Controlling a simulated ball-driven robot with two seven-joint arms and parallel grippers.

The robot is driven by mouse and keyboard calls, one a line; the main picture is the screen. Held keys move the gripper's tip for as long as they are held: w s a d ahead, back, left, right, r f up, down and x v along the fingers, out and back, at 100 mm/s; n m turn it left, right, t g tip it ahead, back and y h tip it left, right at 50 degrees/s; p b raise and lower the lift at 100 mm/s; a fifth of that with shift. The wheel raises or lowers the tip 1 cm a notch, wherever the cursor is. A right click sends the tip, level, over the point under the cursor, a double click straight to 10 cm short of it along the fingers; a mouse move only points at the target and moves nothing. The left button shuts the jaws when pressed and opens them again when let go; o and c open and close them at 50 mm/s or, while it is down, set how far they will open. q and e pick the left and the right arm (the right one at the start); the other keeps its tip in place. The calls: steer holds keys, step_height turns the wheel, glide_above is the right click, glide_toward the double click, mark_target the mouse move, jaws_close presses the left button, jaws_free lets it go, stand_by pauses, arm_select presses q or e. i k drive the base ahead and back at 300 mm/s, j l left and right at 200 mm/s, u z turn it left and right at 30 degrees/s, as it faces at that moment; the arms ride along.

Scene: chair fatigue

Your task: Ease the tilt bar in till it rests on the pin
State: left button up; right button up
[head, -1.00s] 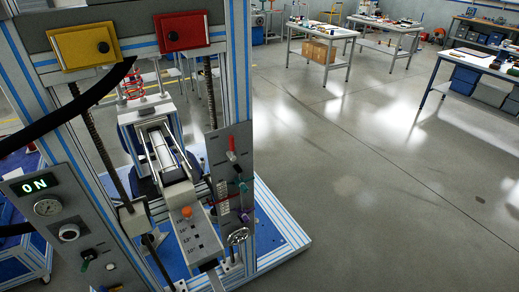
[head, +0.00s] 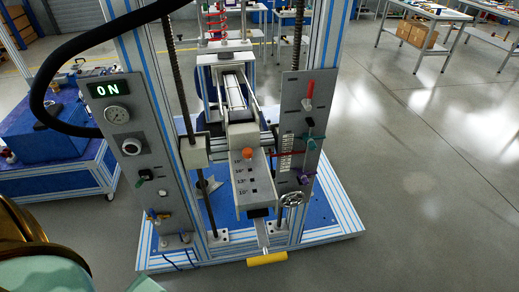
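The test machine's metal frame (head: 325,75) stands in the middle of the head view. A pale sloping plate (head: 255,182) with a column of angle marks sits at its centre, and an orange knob (head: 248,153) stands near the plate's top. A bar with a yellow handle (head: 267,259) sticks out below the plate toward me; it looks like the tilt bar. I cannot make out the pin or whether the bar touches it. Neither of my grippers shows. A gold and pale green shape at the lower left looks like part of my arm.
The left panel carries a lit ON display (head: 107,88), a gauge and knobs. The right panel (head: 301,135) has a red lever and a handwheel (head: 292,198). A blue cart (head: 60,145) stands left. A black hose (head: 75,50) arches across.

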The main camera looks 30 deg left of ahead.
mark_target(258, 215)
steer(key=k+l+u, duration=0.1)
steer(key=u, duration=0.75)
steer(key=k+j, duration=0.05)
